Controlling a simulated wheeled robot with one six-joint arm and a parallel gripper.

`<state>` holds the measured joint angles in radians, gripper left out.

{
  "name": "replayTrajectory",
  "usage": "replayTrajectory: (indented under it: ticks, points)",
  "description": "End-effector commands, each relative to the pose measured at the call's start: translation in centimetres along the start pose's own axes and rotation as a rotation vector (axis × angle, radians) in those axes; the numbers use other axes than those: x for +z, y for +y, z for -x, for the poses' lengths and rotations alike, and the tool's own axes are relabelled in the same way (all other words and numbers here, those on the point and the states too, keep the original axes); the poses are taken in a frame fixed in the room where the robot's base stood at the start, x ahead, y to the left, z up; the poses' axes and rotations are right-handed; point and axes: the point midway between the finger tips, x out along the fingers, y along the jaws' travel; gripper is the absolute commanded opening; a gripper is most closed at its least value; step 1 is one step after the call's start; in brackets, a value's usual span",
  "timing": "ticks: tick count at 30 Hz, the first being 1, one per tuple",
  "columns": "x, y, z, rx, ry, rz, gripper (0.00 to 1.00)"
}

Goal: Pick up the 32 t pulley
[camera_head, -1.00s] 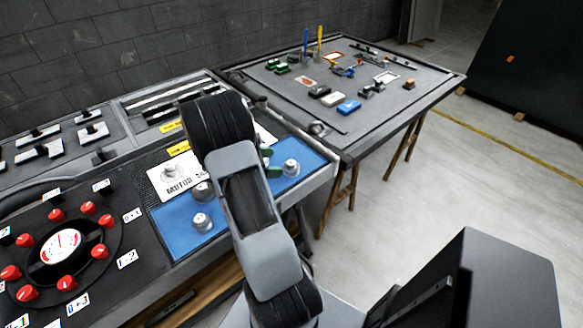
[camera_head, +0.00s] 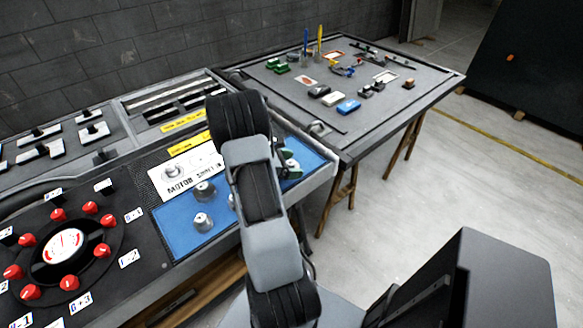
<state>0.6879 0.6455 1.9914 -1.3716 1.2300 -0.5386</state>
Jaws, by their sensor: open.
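Several grey metal pulleys stand on the blue mat (camera_head: 180,238) and near the white MOTOR sheet (camera_head: 185,185). One pulley (camera_head: 203,221) is at the mat's front, one (camera_head: 205,190) is behind it, and one (camera_head: 173,171) is on the white sheet. Another is partly hidden behind my arm. A further pulley (camera_head: 292,163) is at the mat's right end. Tooth counts are not readable, so I cannot tell which is the 32 t pulley. My gripper (camera_head: 290,171), with green fingers, is open beside the right-end pulley. My arm hides most of it, and contact is unclear.
A black panel with red knobs around a dial (camera_head: 64,245) is at the left. Grey switch panels (camera_head: 75,140) lie behind it. A second table (camera_head: 300,105) with small parts and upright tools stands at the back right. Open floor lies right of the bench.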

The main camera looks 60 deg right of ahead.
Motion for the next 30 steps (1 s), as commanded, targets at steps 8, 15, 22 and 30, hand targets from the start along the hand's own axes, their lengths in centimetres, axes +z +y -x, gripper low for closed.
replayTrajectory:
  ticks: [8, 15, 22, 30]
  points:
    - [0.00, 0.01, 0.03, 0.000, 0.000, 0.000, 0.69]
    - [0.00, 0.00, 0.04, 0.000, 0.000, 0.000, 0.46]
    - [0.03, 0.01, 0.05, 0.000, -0.001, 0.000, 0.33]
    - [0.53, 0.03, 0.26, 0.000, -0.001, -0.002, 0.33]
